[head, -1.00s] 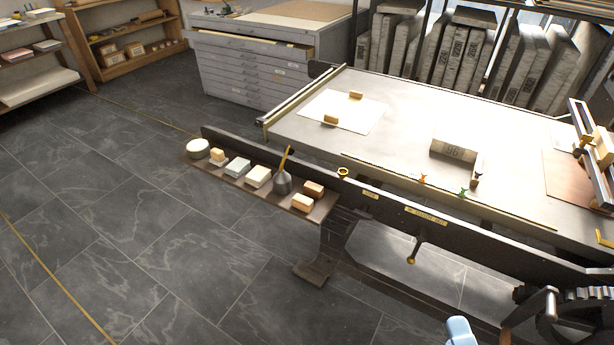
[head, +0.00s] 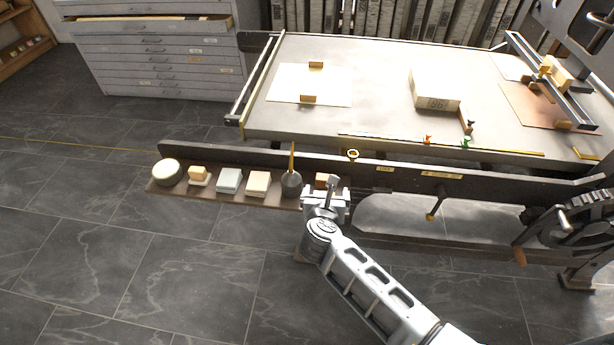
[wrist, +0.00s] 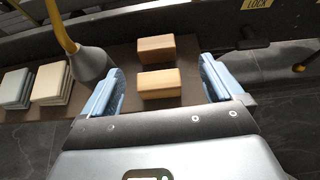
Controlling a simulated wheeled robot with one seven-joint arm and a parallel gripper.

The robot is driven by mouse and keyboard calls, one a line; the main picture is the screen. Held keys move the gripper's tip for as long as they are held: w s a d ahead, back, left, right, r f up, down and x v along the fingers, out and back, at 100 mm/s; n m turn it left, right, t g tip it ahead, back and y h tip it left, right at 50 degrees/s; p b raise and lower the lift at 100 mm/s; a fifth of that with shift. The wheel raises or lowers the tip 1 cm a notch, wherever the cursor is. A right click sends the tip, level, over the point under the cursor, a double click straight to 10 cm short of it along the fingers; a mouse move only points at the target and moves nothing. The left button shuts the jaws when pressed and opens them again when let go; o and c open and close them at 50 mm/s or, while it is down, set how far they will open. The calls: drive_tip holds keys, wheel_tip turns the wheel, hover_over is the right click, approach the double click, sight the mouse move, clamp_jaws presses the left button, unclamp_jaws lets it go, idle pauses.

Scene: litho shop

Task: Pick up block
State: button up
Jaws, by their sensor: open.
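Two wooden blocks lie one behind the other at the right end of a brown shelf. In the wrist view the nearer, light tan block (wrist: 159,83) sits between my open fingers, with space on both sides. The darker brown block (wrist: 156,48) lies just behind it, farther from my gripper. In the head view my gripper (head: 326,190) is over the shelf's right end and hides most of the blocks; part of a block (head: 322,178) shows behind it. My gripper (wrist: 159,88) holds nothing.
Left of the blocks stands a grey pot with a yellow handle (head: 291,182), close to my left finger. The shelf (head: 228,196) also bears a cream block stack (head: 258,183), a pale green stack (head: 229,180) and a round tub (head: 166,172). A dark rail (head: 250,160) runs behind.

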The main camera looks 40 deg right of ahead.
sight(326, 179)
drive_tip(key=shift+w+f, duration=0.1)
drive_tip(key=shift+w, duration=0.35)
drive_tip(key=shift+w+f, duration=0.1)
drive_tip(key=shift+w, duration=0.15)
drive_tip(key=x, duration=0.7)
drive_tip(key=shift+d, duration=0.35)
drive_tip(key=shift+c, duration=0.2)
drive_tip(key=c, duration=1.1)
